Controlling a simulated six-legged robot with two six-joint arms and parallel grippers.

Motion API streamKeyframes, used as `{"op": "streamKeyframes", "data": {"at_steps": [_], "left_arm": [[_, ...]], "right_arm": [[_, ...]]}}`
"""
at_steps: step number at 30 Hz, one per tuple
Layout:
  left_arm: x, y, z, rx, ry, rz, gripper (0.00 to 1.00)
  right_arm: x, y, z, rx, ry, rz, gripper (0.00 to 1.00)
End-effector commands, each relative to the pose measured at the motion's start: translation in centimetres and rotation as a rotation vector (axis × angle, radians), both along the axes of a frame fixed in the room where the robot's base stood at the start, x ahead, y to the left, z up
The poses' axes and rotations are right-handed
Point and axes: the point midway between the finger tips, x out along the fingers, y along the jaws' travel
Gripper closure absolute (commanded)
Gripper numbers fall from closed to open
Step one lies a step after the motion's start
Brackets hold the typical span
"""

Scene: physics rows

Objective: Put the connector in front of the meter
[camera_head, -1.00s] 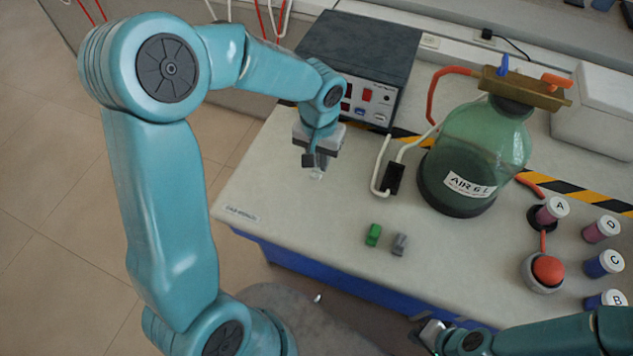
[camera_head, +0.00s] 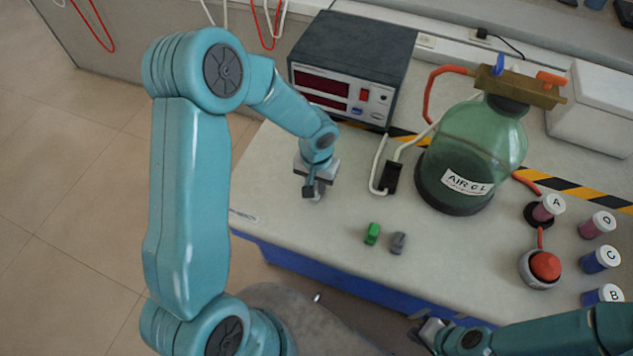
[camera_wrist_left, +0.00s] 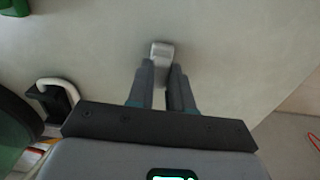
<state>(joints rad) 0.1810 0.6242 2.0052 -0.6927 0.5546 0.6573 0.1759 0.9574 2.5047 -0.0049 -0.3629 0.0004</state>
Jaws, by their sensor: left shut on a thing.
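The meter (camera_head: 322,84), a dark box with two red displays, stands at the back of the bench. My left gripper (camera_head: 313,192) is low over the bench in front of it. In the left wrist view my left gripper (camera_wrist_left: 164,66) is shut on a small light grey connector (camera_wrist_left: 162,49), which sticks out past the fingertips. In the head view the connector is mostly hidden by the gripper. I cannot tell whether it touches the bench. My right gripper (camera_head: 430,330) is at the bench's front edge, and its jaw opening is unclear.
A black block with a white tube (camera_head: 391,178) and a green glass bottle (camera_head: 472,155) stand to the right. A green piece (camera_head: 372,233) and a grey piece (camera_head: 398,242) lie nearer the front. Labelled jars (camera_head: 597,225) stand at far right. Bench around my left gripper is clear.

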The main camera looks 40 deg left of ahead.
Motion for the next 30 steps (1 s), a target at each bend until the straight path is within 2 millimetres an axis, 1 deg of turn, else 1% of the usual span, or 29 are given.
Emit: {"op": "streamKeyframes", "data": {"at_steps": [2,3,5,6,14,17,18,20,27,30], "left_arm": [[0.0,0.0,-0.4,0.0,-0.001,0.0,1.0],[0.0,0.0,-0.3,0.0,-0.001,0.0,0.77],[0.0,0.0,-0.2,0.0,0.0,0.0,0.57],[0.0,0.0,-0.2,0.0,0.0,0.0,0.54],[0.0,0.0,-0.1,0.0,0.0,0.0,0.54],[0.0,0.0,0.5,0.0,0.001,0.0,0.54],[0.1,0.0,0.8,0.001,-0.004,0.001,0.54],[0.1,0.1,2.0,0.002,-0.006,0.002,0.54],[0.1,0.0,7.7,0.001,-0.007,0.0,0.54],[0.1,0.0,9.6,0.0,-0.005,0.0,0.54]], "right_arm": [[0.0,0.0,-0.5,0.0,0.0,0.0,1.0],[0.0,0.0,-0.5,0.0,0.0,0.0,1.0],[0.0,0.0,-0.3,0.0,0.0,0.0,1.0],[0.0,0.0,-0.3,0.0,0.0,0.0,1.0],[0.0,0.0,-0.2,0.0,0.0,0.0,1.0],[0.0,0.0,0.6,0.0,0.0,0.0,1.0],[0.0,0.0,0.1,0.0,0.0,0.0,1.0],[0.0,0.0,0.0,0.0,0.0,0.0,1.0],[0.0,0.0,-0.5,0.0,0.0,0.0,1.0],[0.0,0.0,-0.7,0.0,0.0,0.0,1.0]]}}
